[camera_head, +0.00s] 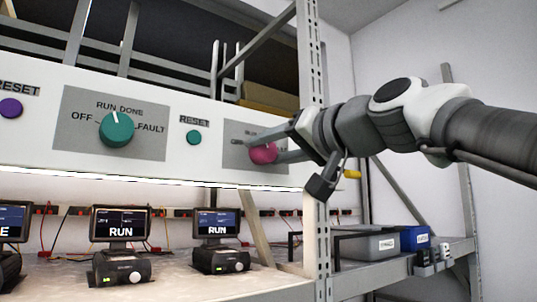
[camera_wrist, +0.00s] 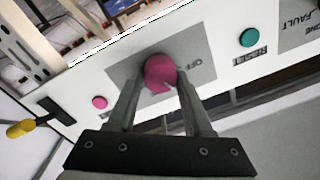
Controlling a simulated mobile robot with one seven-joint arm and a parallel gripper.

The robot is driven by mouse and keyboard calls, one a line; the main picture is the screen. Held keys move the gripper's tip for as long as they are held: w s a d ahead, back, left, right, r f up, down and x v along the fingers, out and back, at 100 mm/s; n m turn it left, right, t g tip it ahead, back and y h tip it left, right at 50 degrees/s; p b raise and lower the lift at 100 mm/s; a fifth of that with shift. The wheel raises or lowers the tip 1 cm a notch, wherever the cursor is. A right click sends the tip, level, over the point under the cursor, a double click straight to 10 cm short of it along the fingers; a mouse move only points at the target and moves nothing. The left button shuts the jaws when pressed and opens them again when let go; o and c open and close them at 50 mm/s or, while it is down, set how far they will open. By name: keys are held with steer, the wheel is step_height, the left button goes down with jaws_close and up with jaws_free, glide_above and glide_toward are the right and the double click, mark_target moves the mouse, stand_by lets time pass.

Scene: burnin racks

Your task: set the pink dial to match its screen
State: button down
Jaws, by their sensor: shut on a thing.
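The pink dial (camera_head: 263,152) sits on a grey label plate at the right end of the white panel. My gripper (camera_head: 268,144) reaches it from the right, and its fingers are shut on the dial. In the wrist view my gripper (camera_wrist: 162,92) has one finger on each side of the pink dial (camera_wrist: 160,72). The dial's pointer is hard to make out, and most of its label is hidden by my fingers; "OFF" shows beside it in the wrist view. Below the panel, the right-hand screen (camera_head: 216,224) reads "RUN".
A teal dial (camera_head: 117,129) with OFF, RUN, DONE and FAULT marks is to the left, with a teal RESET button (camera_head: 194,137) between. A pink button (camera_wrist: 99,102) is near the dial. Another screen (camera_head: 121,225) reads "RUN". Bins (camera_head: 370,243) stand on a lower right shelf.

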steer(key=shift+m, duration=0.3)
steer(key=shift+c, duration=1.5)
jaws_free()
steer(key=shift+s+d, duration=0.1)
steer(key=b+v, duration=0.3)
steer(key=v, duration=1.4)
steer(key=shift+f, duration=0.1)
